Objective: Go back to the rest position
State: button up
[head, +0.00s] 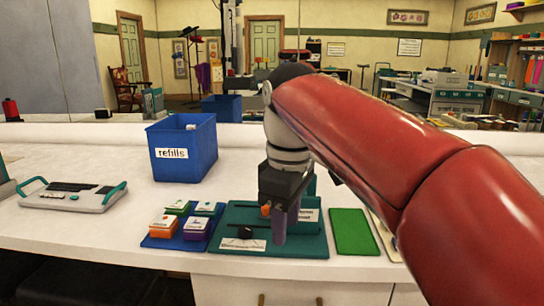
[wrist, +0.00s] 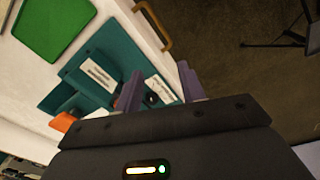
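My gripper (head: 280,232) hangs at the end of my red arm, over or just in front of a teal board on the white counter. In the wrist view its two purple fingers (wrist: 158,88) stand apart with nothing visible held between them. The teal board (head: 312,246) carries white labels, a black knob (head: 245,232) and an orange piece (head: 266,210), partly hidden by my gripper. In the wrist view the black knob (wrist: 152,99) shows between the fingers; I cannot tell whether they touch the board.
Small coloured boxes (head: 196,226) sit on a blue mat left of the board. A green square (head: 353,231) lies to its right. A blue refills bin (head: 184,150) stands behind, and a grey device (head: 72,195) lies far left. The counter's front edge runs close below the board.

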jog(key=s+d+f+m+t, duration=0.2)
jog(key=s+d+f+m, duration=0.4)
jog(key=f, duration=0.2)
jog(key=s+d+f+m+t, duration=0.2)
jog(key=s+d+f+m, duration=0.4)
jog(key=f, duration=0.3)
jog(key=shift+s+d+m+t, duration=0.35)
jog(key=shift+d+m+t, duration=0.05)
jog(key=shift+d, duration=0.15)
